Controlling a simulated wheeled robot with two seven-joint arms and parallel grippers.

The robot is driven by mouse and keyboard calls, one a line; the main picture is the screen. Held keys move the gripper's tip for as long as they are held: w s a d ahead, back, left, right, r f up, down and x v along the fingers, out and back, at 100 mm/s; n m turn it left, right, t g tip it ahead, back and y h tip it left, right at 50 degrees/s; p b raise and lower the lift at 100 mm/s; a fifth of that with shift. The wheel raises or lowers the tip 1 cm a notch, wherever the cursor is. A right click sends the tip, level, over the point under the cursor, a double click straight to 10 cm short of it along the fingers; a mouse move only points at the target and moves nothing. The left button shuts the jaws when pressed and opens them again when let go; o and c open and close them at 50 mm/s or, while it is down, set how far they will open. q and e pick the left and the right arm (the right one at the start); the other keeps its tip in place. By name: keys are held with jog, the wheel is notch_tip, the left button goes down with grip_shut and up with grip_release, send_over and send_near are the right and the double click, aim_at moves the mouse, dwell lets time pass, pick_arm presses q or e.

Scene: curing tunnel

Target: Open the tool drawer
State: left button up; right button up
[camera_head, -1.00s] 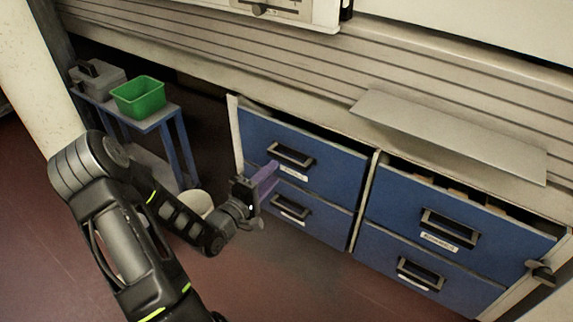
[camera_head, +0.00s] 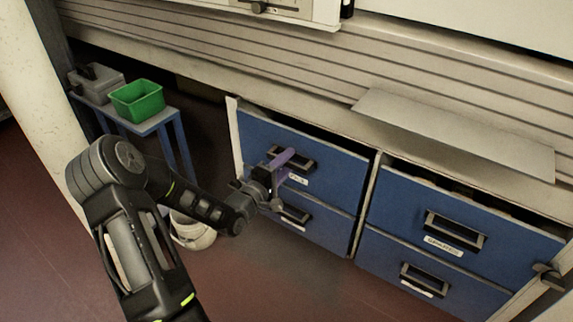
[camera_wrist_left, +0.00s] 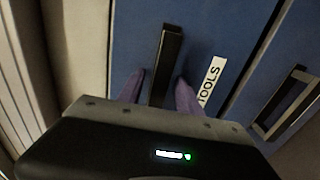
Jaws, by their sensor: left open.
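The tool drawer (camera_head: 335,177) is the blue upper left drawer of the cabinet, with a dark framed handle (camera_head: 306,164). In the left wrist view its white label (camera_wrist_left: 211,80) reads TOOLS, and the handle bar (camera_wrist_left: 167,55) stands upright in the picture. My left gripper (camera_head: 284,160) is at this drawer's front. Its purple fingers are open, one on each side of the handle bar in the left wrist view (camera_wrist_left: 160,92). I cannot tell whether they touch it. The drawer's front looks about level with the drawer below. My right gripper is not in view.
A blue drawer labelled SPARES (camera_head: 400,200) is to the right, with lower drawers beneath. A grey plate (camera_head: 455,132) juts out above. A blue cart (camera_head: 160,122) with a green bin (camera_head: 137,101) stands left. A pale bucket (camera_head: 193,234) is on the floor behind my arm.

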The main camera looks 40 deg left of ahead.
pick_arm(q)
grip_shut()
dwell(0.3)
dwell(1.1)
